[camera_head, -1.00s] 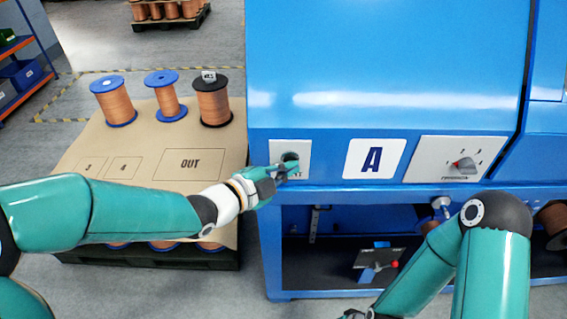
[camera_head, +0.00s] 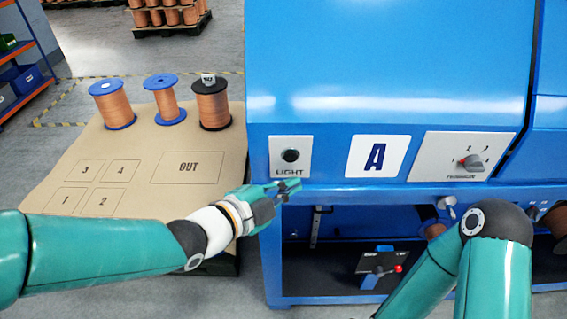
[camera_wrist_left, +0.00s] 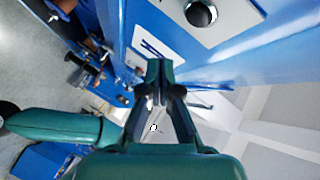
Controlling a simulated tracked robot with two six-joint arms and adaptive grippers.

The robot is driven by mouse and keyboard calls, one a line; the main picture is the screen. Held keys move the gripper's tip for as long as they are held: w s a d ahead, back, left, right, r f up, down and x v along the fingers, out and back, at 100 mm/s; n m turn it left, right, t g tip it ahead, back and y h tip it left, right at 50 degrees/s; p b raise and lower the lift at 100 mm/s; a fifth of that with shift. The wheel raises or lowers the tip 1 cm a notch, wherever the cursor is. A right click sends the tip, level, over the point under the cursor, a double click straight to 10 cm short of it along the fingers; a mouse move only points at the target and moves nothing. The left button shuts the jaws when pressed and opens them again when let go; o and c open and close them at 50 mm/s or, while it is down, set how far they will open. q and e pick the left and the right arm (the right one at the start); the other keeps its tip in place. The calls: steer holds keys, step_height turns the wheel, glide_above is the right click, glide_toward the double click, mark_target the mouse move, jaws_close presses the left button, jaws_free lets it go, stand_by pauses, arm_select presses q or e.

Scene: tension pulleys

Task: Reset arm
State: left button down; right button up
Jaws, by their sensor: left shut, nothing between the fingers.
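My left gripper (camera_head: 289,187) is shut and empty, in front of the blue machine (camera_head: 390,60) just below the LIGHT panel (camera_head: 290,170). The black round button (camera_head: 290,155) on that panel is uncovered and apart from the fingers. In the left wrist view the closed fingertips (camera_wrist_left: 158,68) point toward the machine face, and the button (camera_wrist_left: 201,13) shows at the top. My right arm comes in at the lower right of the head view; its gripper is out of sight.
A panel with a red-marked rotary knob (camera_head: 471,162) sits right of the A label (camera_head: 378,156). Three copper spools, including a black-flanged one (camera_head: 211,103), stand on the marked board (camera_head: 140,145) at left. A small box with a red knob (camera_head: 382,264) is under the machine.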

arm_select(q)
steer(key=shift+s, duration=0.3)
steer(key=shift+a, duration=0.1)
